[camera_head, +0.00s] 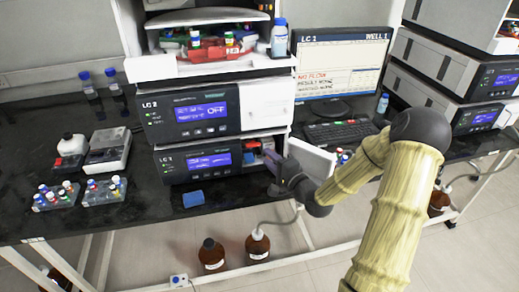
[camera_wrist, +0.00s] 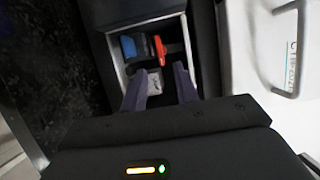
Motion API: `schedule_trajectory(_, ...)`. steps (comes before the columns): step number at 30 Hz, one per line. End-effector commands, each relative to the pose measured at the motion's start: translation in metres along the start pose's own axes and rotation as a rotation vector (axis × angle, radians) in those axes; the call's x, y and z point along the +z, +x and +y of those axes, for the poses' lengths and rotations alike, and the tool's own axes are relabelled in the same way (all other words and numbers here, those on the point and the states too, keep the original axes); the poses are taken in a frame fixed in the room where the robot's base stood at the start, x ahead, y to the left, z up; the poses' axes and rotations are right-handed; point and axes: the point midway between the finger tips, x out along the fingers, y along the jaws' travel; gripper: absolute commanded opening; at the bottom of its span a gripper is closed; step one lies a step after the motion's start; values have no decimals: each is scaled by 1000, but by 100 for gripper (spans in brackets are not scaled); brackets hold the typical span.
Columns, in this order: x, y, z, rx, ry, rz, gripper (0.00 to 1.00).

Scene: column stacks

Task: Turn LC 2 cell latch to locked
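The LC 2 unit (camera_head: 190,110) sits above the LC 1 unit (camera_head: 195,161) in the head view. The white front (camera_head: 266,104) at LC 2's right is shut, and no latch shows on it. Beside the LC 1 display is an open compartment. In the wrist view, this bay (camera_wrist: 190,42) holds an orange-red lever (camera_wrist: 160,49) and a blue part (camera_wrist: 129,47). My gripper (camera_head: 268,160) is at the bay's mouth. In the wrist view, its two fingers (camera_wrist: 161,76) are apart with nothing between them, short of the lever.
An open white door (camera_head: 312,158) stands just right of my gripper; it also fills the right of the wrist view (camera_wrist: 280,50). A blue block (camera_head: 193,199) lies on the black bench below LC 1. Vial racks (camera_head: 103,190) stand at left, a keyboard (camera_head: 340,132) at right.

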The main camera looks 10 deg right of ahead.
Motion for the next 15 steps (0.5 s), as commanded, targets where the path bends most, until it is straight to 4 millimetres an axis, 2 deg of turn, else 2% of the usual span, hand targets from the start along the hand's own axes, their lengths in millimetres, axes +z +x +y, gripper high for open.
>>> schedule_trajectory(3,4,23,0,-2,1,-7,30)
schedule_trajectory(9,2,54,0,-1,0,-4,30)
schedule_trajectory(15,-1,66,0,-1,1,3,30)
